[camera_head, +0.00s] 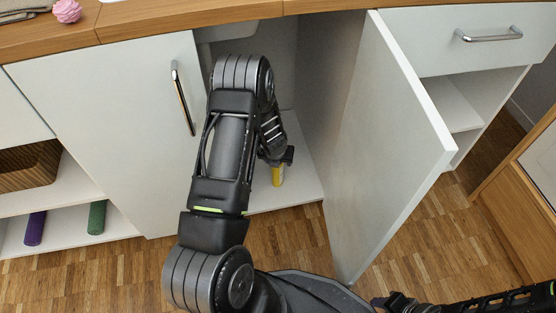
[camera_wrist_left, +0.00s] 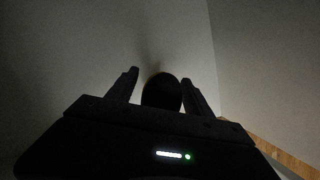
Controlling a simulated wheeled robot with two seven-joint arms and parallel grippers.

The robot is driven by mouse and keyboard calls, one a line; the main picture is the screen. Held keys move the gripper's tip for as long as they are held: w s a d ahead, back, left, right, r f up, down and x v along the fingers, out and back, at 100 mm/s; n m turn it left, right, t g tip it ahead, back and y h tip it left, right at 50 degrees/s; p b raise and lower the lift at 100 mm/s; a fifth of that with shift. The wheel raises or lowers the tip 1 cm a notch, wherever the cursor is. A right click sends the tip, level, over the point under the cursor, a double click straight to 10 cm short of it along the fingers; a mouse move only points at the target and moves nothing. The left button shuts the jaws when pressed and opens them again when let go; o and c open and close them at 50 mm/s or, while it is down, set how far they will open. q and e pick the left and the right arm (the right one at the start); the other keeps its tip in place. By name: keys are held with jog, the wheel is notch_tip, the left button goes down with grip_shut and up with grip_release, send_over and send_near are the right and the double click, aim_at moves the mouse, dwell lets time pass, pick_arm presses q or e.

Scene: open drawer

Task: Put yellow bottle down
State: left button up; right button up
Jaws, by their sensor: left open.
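The yellow bottle (camera_head: 278,177) stands about upright on the white floor of the open cabinet (camera_head: 290,197). Its upper part is hidden by my left gripper (camera_head: 281,158), which is around or just above its top. In the left wrist view, the fingers of my left gripper (camera_wrist_left: 160,78) are apart, on either side of a dark round shape (camera_wrist_left: 161,94), which seems to be the bottle's top. The picture is too dark to tell whether the fingers touch it. My right gripper (camera_head: 398,303) is low at the bottom right, and its jaws are not clear.
The open cabinet door (camera_head: 385,150) stands to the right of my left arm. A closed door with a handle (camera_head: 183,98) is on the left. An open shelf holds a basket (camera_head: 28,167), a purple roll (camera_head: 35,228) and a green roll (camera_head: 97,217). A wooden countertop (camera_head: 190,17) runs above.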

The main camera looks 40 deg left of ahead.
pick_arm(q)
jog(key=shift+r, duration=0.1)
jog(key=p+v, duration=0.4)
jog(key=v, duration=0.6)
jog(key=shift+s+r+p, duration=0.1)
jog(key=shift+r+p, duration=0.25)
jog(key=shift+r, duration=0.05)
jog(key=shift+s+d+r, duration=0.15)
jog(key=shift+s+r, duration=0.15)
jog(key=shift+r, duration=0.25)
